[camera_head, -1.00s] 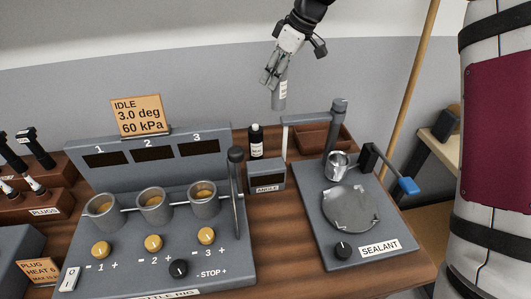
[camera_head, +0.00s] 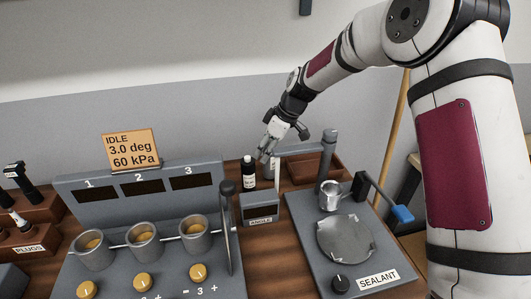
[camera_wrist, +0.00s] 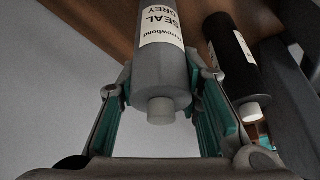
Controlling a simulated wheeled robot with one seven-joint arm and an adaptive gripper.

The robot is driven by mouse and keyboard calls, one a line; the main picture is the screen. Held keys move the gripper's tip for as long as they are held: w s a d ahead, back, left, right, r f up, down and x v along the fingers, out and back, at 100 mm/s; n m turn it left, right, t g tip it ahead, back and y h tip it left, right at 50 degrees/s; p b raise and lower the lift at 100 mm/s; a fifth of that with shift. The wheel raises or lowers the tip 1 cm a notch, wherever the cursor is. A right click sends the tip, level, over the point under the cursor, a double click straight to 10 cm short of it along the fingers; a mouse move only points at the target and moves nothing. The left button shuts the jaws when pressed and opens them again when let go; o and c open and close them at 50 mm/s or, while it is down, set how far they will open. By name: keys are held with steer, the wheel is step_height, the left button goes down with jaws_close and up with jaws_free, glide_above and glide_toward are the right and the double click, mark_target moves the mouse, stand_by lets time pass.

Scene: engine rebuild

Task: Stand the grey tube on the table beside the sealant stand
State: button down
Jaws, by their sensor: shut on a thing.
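The grey tube (camera_wrist: 165,75), with a white label reading SEAL GREY, is between the fingers of my gripper (camera_wrist: 163,108) in the wrist view. Its narrow capped end points toward the wrist camera. In the head view my gripper (camera_head: 270,153) is low over the back of the table (camera_head: 262,252), behind the sealant stand's left bar. The tube is mostly hidden there, and I cannot tell whether it touches the table. The sealant stand (camera_head: 307,246) has a round plate, a metal cup and a post, and is at the right.
A black bottle (camera_head: 248,173) with a white label stands close left of my gripper; it shows at the right in the wrist view (camera_wrist: 233,58). The angle box (camera_head: 260,209) is in front. A brown tray (camera_head: 302,170) is behind the stand.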

steer(key=shift+f, duration=0.45)
steer(key=shift+f, duration=0.15)
steer(key=c, duration=1.2)
jaws_free()
steer(key=shift+o, duration=0.2)
steer(key=p+v, duration=0.2)
steer(key=v, duration=1)
steer(key=shift+p, duration=0.3)
